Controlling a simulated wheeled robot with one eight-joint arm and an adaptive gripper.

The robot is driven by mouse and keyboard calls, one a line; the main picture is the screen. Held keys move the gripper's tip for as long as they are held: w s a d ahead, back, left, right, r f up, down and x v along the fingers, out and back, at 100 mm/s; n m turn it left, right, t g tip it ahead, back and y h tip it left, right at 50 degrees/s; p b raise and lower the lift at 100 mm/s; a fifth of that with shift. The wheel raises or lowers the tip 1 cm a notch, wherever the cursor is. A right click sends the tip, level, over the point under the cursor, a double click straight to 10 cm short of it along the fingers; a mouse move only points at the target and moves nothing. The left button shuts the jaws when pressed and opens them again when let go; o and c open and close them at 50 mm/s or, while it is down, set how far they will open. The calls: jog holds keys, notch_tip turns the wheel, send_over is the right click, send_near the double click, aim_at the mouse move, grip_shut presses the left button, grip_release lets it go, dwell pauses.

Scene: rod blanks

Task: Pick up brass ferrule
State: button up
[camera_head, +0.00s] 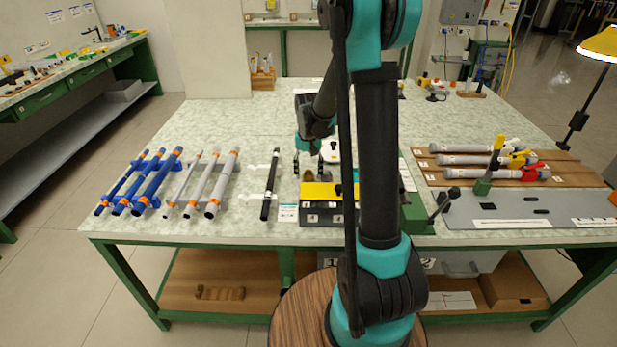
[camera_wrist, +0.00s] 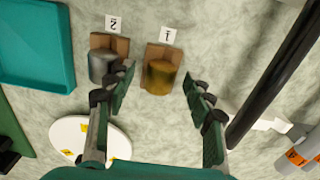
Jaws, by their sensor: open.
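The brass ferrule (camera_wrist: 158,77) is a short golden cylinder by a small brown block with a label marked 1 in the wrist view. My gripper (camera_wrist: 158,74) is open, with one finger on each side of the ferrule in that picture. Neither finger visibly touches it. A grey metal ferrule (camera_wrist: 102,67) stands to the left by a similar block marked 2, close to the left finger. In the head view my gripper (camera_head: 308,170) is low over the middle of the table, and I cannot make out the brass ferrule clearly there.
A white disc (camera_wrist: 88,138) with yellow marks and a teal tray (camera_wrist: 35,45) lie left in the wrist view. A black rod (camera_wrist: 275,75) lies right. In the head view a yellow-topped box (camera_head: 320,192) stands in front of my gripper, and blue pipes (camera_head: 150,182) lie left.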

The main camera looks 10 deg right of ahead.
jog(key=c, duration=1)
jog(key=shift+o, duration=0.2)
jog(key=shift+r, duration=0.1)
